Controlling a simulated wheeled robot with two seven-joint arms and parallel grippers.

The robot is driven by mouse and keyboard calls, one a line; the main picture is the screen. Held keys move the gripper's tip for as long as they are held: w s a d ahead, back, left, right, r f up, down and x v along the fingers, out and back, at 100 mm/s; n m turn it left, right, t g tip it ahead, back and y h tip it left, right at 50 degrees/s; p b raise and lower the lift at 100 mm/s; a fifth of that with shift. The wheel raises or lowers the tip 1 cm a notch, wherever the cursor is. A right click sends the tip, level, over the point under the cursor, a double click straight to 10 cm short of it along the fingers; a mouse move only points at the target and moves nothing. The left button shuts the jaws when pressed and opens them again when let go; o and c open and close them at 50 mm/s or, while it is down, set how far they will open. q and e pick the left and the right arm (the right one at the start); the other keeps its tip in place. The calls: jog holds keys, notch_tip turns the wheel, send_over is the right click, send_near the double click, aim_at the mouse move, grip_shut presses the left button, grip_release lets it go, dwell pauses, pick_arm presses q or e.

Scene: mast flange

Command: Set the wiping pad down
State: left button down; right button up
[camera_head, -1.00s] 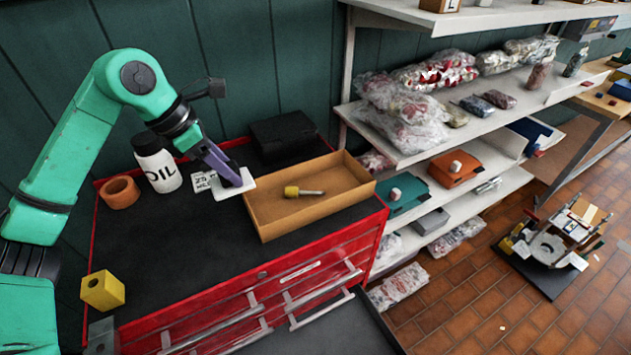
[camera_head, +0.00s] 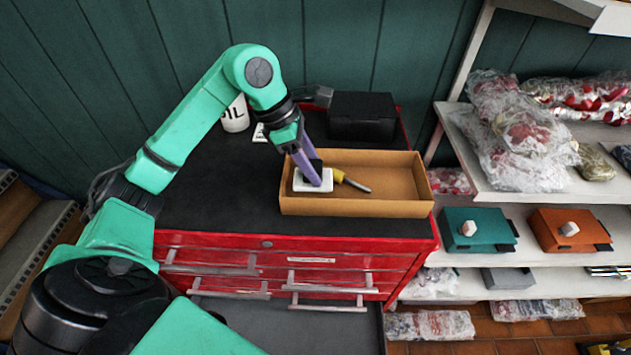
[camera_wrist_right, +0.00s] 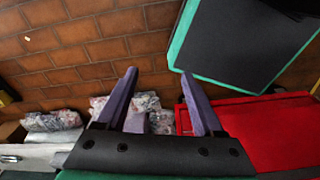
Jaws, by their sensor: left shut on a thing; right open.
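The wiping pad (camera_head: 313,187) is a white slab with a dark grip on top. My left gripper (camera_head: 310,168) is shut on that grip, with its purple fingers pointing down. The pad is at the left end of the tan open tray (camera_head: 350,208), inside the outline of its walls. I cannot tell whether it touches the tray floor. A screwdriver (camera_head: 355,183) with a yellow handle lies in the tray just right of the pad. My right gripper (camera_wrist_right: 159,76) shows in the right wrist view, open and empty, above the floor and away from the tray.
The tray stands on the black top of a red tool cabinet (camera_head: 345,262). A black box (camera_head: 362,116) is behind it and a white oil bottle (camera_head: 236,115) is back left. Shelves with bagged goods, a teal box (camera_head: 478,229) and an orange box (camera_head: 568,230) stand right.

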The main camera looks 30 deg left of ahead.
pick_arm(q)
notch_tip(320, 180, down, 5)
jog(key=shift+s+f+p, duration=0.1)
jog(key=shift+p, duration=0.3)
jog(key=shift+f+b, duration=0.3)
jog(key=c, duration=0.6)
grip_release()
jog(key=shift+r, duration=0.1)
pick_arm(e)
jog(key=shift+w+d+r, duration=0.3)
jog(key=shift+d+r, duration=0.1)
pick_arm(q)
jog(key=shift+r+p, duration=0.2)
jog(key=shift+p, duration=0.1)
jog(key=shift+a+r, duration=0.15)
jog(key=shift+r, duration=0.05)
jog(key=b+v, duration=0.2)
jog(key=v, duration=0.9)
jog(key=shift+r, duration=0.25)
pick_arm(e)
jog(key=shift+a+f, duration=0.1)
jog(key=shift+f, duration=0.75)
